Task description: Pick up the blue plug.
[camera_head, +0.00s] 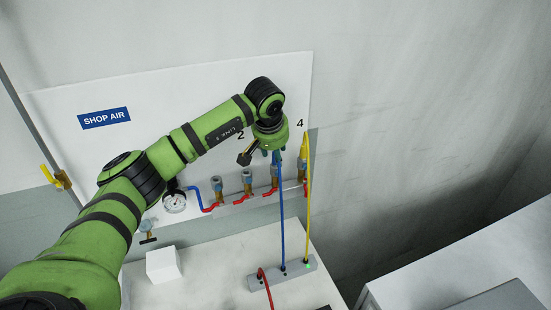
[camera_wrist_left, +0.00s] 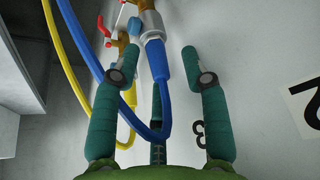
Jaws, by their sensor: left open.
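The blue plug (camera_wrist_left: 157,62) is in the left wrist view, upright against a silver fitting (camera_wrist_left: 150,22). A blue hose bends down from its lower end and loops back up to the left. My left gripper (camera_wrist_left: 160,56) has its teal fingers spread, with the plug between them in the picture and a visible gap on the right side. I cannot tell whether any finger touches it. In the head view my left gripper (camera_head: 274,152) is at the wall panel near the number 4, hiding the plug. The blue hose (camera_head: 282,215) hangs below it.
A yellow hose (camera_head: 308,190) hangs close on the right; it also shows left of the plug in the wrist view (camera_wrist_left: 72,75). Several valves with red handles (camera_head: 247,183) line the panel. A grey block (camera_head: 297,271) with hoses and a white box (camera_head: 163,264) sit on the bench.

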